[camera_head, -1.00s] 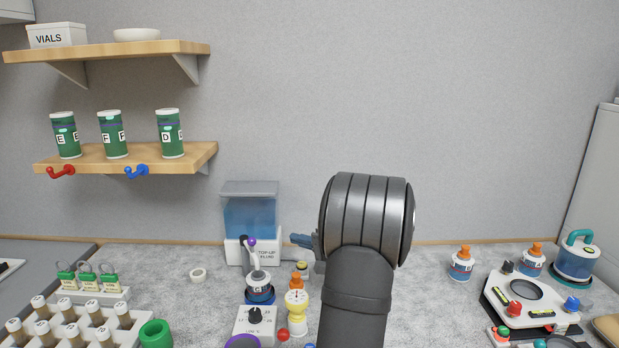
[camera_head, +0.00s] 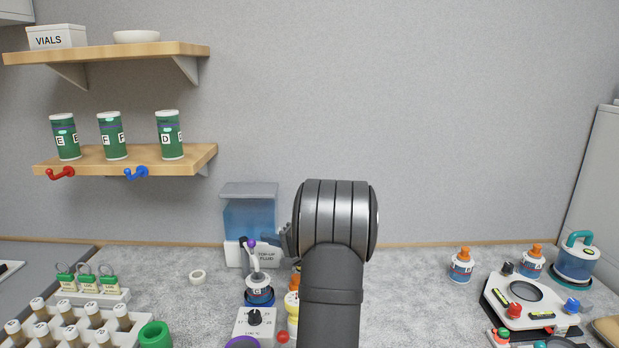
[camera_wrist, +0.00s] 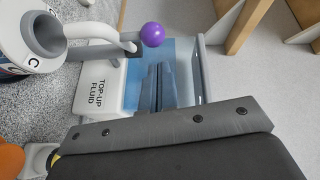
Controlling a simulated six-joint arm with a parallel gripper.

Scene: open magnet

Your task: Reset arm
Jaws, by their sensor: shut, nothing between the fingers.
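My gripper (camera_head: 276,239) points left in the head view, in front of the right part of the top-up fluid dispenser (camera_head: 250,205). In the wrist view its two narrow fingers (camera_wrist: 159,72) lie close together, shut and empty, with the blue tank behind them. My dark wrist and forearm stand upright near the middle of the head view and hide part of the counter.
A yellow-white bottle (camera_head: 292,306) is partly hidden by my arm. A shelf holds green canisters (camera_head: 115,137).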

